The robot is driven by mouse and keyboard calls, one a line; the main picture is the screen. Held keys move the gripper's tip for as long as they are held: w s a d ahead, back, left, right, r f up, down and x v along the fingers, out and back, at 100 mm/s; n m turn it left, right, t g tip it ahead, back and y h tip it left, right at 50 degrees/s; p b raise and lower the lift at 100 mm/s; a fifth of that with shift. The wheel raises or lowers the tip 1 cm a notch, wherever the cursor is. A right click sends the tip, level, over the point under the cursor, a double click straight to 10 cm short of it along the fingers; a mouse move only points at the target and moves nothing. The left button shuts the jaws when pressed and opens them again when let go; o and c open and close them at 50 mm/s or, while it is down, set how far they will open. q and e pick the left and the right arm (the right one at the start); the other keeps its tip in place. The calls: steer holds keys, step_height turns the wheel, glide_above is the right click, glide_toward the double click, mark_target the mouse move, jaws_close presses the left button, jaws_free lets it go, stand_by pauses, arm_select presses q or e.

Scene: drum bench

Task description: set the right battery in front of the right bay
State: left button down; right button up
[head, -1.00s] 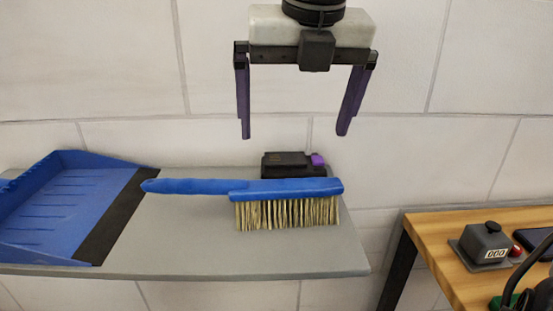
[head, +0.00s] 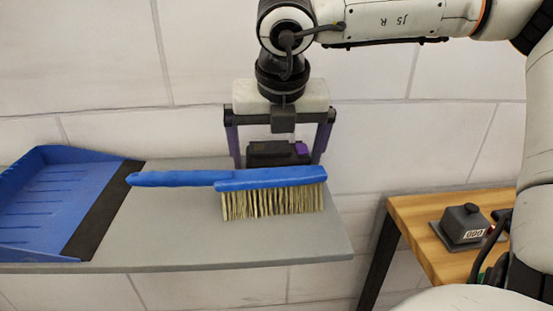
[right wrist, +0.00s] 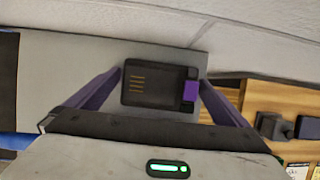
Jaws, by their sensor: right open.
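The battery (head: 272,152) is a black block with a purple latch at its right end. It sits on the grey shelf (head: 300,238), behind a blue brush, which hides its lower front in the head view. In the right wrist view the battery (right wrist: 155,88) lies between the two purple fingers. My right gripper (head: 278,160) is open, with one finger on each side of the battery and a gap on both sides. My left gripper is not in view. No bay can be made out.
The blue brush (head: 270,178) with pale bristles lies on the shelf just in front of the battery. A blue dustpan (head: 50,200) lies at the left. A wooden bench (head: 408,214) at the right carries a dark box with a counter (head: 464,224). The wall is close behind.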

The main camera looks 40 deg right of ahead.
steer(key=c, duration=1.4)
